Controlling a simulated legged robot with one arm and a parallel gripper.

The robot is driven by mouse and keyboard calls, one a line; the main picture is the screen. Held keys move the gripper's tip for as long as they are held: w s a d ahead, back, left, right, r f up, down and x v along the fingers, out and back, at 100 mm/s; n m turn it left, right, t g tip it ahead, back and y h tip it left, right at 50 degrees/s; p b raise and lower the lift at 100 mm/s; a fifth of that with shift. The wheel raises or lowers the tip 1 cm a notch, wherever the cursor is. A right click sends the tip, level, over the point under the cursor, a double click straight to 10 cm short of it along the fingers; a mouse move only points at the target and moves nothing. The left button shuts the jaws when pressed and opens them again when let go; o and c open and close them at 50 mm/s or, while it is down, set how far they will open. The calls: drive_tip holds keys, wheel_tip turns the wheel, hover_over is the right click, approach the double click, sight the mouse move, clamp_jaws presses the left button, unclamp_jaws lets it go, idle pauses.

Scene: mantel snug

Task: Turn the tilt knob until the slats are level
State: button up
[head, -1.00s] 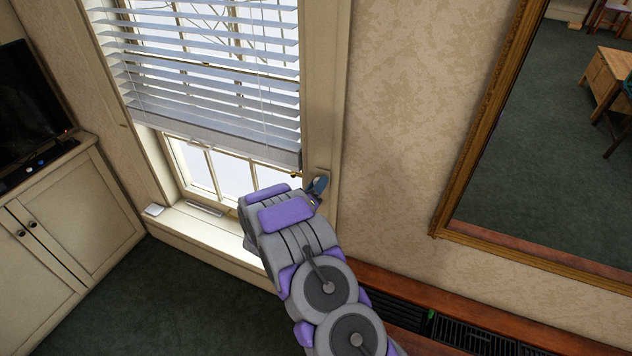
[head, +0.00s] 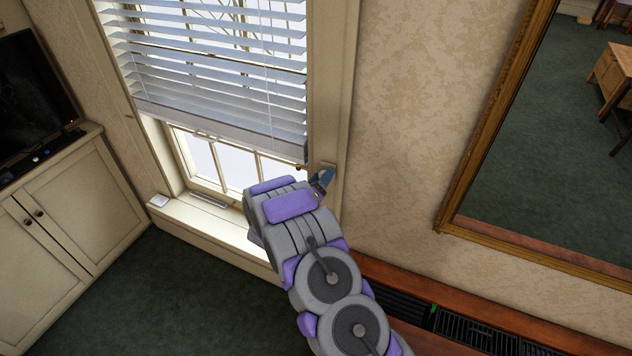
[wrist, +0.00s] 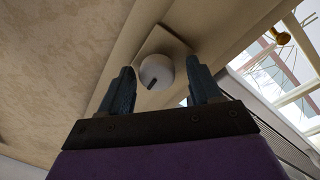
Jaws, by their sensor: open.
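The tilt knob (wrist: 157,72) is a round pale knob with a dark mark on its lower left, on a square plate (wrist: 165,42) on the window frame. In the wrist view it sits between and just beyond the two fingertips of my gripper (wrist: 158,78), which is open and empty. In the head view my gripper (head: 322,180) is at the right window casing, and my arm hides the knob. The blind's white slats (head: 210,65) are tilted, with gaps between them, and cover the upper part of the window.
A brass fitting (wrist: 280,36) hangs right of the knob. A framed mirror (head: 478,120) is on the wall to the right. A wooden ledge with black grilles (head: 470,333) runs below. A cabinet (head: 70,215) with a television (head: 32,95) stands left.

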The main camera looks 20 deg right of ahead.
drive_tip(key=v, duration=1.7)
drive_tip(key=shift+a+b, duration=0.25)
drive_tip(key=shift+b, duration=0.2)
drive_tip(key=shift+a, duration=0.1)
